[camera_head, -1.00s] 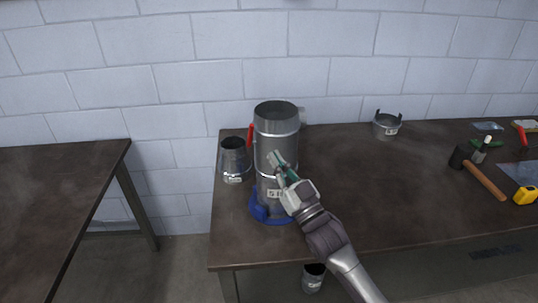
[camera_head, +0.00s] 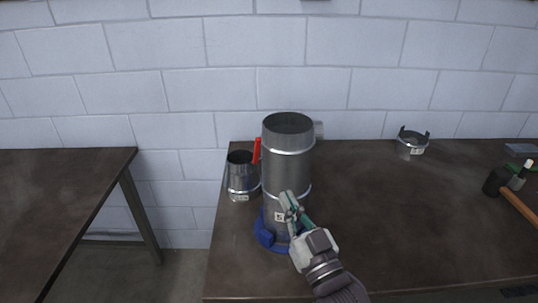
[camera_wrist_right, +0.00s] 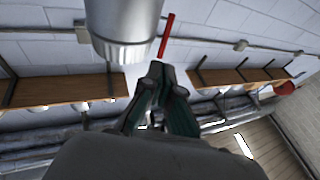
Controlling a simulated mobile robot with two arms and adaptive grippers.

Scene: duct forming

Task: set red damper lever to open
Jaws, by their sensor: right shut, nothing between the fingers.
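The red damper lever (camera_head: 256,150) sticks up at the left side of the tall metal duct (camera_head: 287,170), which stands upright in a blue base (camera_head: 264,236) on the table. The lever also shows in the right wrist view (camera_wrist_right: 166,36), beyond the fingertips and beside the duct (camera_wrist_right: 124,22). My right gripper (camera_head: 286,196) is shut and empty, in front of the duct's lower part; I cannot tell whether it touches. In the wrist view its fingertips (camera_wrist_right: 158,68) meet below the lever. The lever's pivot is hidden. My left gripper is not in view.
A short metal duct piece (camera_head: 242,178) stands just left of the tall duct. A metal collar (camera_head: 411,146) stands at the back right. A hammer (camera_head: 512,192) lies at the right edge. The table (camera_head: 400,225) is clear between the duct and the hammer.

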